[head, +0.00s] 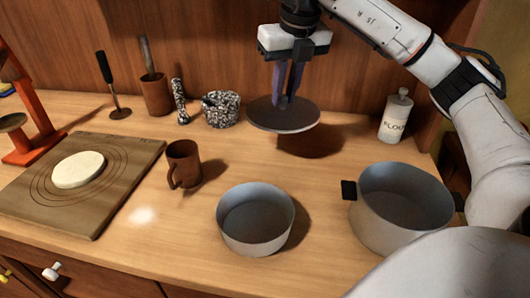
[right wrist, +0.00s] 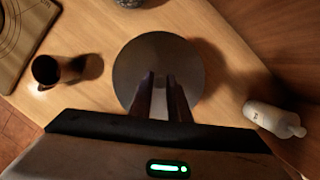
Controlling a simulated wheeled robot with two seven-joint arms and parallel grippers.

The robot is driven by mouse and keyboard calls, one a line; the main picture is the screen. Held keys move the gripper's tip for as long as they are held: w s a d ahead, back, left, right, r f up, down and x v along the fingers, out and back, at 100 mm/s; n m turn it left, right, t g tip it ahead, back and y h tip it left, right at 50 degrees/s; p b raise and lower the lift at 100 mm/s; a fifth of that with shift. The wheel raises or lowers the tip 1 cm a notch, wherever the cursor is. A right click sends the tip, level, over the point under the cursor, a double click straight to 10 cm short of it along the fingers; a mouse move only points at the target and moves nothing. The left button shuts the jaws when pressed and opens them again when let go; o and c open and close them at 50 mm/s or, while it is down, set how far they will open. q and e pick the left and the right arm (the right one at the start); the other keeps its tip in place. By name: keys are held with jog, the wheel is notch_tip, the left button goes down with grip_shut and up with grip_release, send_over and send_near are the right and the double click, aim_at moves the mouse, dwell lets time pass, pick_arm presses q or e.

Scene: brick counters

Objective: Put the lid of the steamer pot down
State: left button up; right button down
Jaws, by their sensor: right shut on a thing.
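My right gripper (head: 289,100) is shut on the grey round lid (head: 270,121). The lid hangs level above the back of the counter and casts a shadow below and to the right. In the right wrist view the lid (right wrist: 190,62) lies beneath the fingers (right wrist: 165,90), which hide its knob. The steamer pot (head: 400,212), grey with black side handles, stands open at the front right. An open grey pan-like insert (head: 255,220) without visible handles stands left of the pot. My left gripper is not in view.
A brown mug (head: 184,165) and a wooden board (head: 105,205) with dough (head: 78,170) lie to the left. A speckled mortar (head: 221,109) is left of the lid and a flour jar (head: 396,117) right of it. Counter between lid and pans is clear.

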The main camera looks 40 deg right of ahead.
aim_at(285, 112)
jog(key=x, duration=0.3)
jog(key=s+x, duration=0.1)
jog(key=x, duration=0.2)
jog(key=s+a+x, duration=0.1)
jog(key=x, duration=0.3)
jog(key=shift+s+f+b, duration=0.1)
jog(key=shift+f+b, duration=0.25)
jog(key=shift+f, duration=0.1)
jog(key=shift+f, duration=0.1)
jog(key=c, duration=1.7)
grip_release()
jog(key=shift+o, duration=0.2)
jog(key=v, duration=1.2)
jog(key=shift+p, duration=0.4)
